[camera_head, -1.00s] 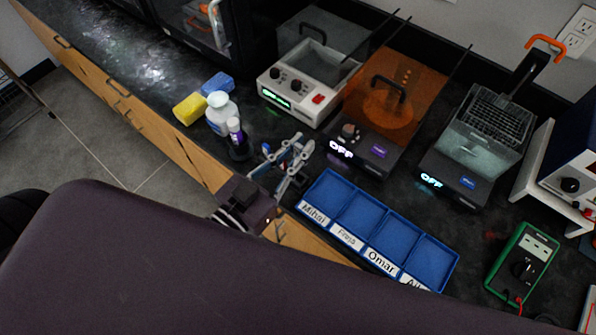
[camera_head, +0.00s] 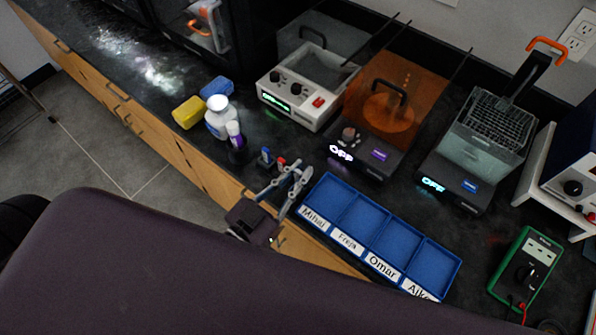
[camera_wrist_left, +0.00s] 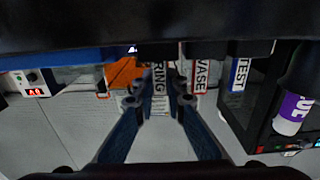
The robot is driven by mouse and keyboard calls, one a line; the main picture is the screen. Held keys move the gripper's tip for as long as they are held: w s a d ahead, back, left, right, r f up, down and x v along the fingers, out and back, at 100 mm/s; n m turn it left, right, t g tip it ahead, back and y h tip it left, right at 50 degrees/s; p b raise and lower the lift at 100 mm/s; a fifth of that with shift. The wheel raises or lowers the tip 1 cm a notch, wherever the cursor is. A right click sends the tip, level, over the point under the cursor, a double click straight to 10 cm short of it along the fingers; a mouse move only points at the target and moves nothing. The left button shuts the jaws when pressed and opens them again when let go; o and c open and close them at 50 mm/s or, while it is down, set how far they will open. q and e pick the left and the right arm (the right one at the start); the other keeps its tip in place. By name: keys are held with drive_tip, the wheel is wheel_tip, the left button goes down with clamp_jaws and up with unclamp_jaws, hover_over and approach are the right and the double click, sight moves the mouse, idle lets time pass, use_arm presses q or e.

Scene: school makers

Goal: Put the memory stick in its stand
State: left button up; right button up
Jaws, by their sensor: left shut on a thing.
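My left gripper (camera_head: 300,172) is over the counter's front edge, beside the left end of the blue tray. In the left wrist view its fingers (camera_wrist_left: 160,102) are shut on a memory stick (camera_wrist_left: 160,80) with a white label whose visible letters read "RING". Beside it are a red-marked stick (camera_wrist_left: 198,78), label partly hidden, and a blue stick (camera_wrist_left: 239,74) reading "TEST". In the head view the blue stick (camera_head: 266,157) and red stick (camera_head: 281,163) stand just left of the fingertips. Their stand is too dark to make out, so I cannot tell whether the held stick touches it.
The blue name tray (camera_head: 332,181) lies right of the gripper. A white bottle (camera_head: 218,122), a purple-labelled bottle (camera_head: 235,134) and a yellow sponge (camera_head: 188,112) are to the left. Machines with lit displays stand behind. A green multimeter (camera_head: 525,262) lies at the right.

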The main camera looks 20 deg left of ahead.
use_arm(q)
drive_tip(key=o, duration=0.5)
drive_tip(key=shift+c, duration=0.2)
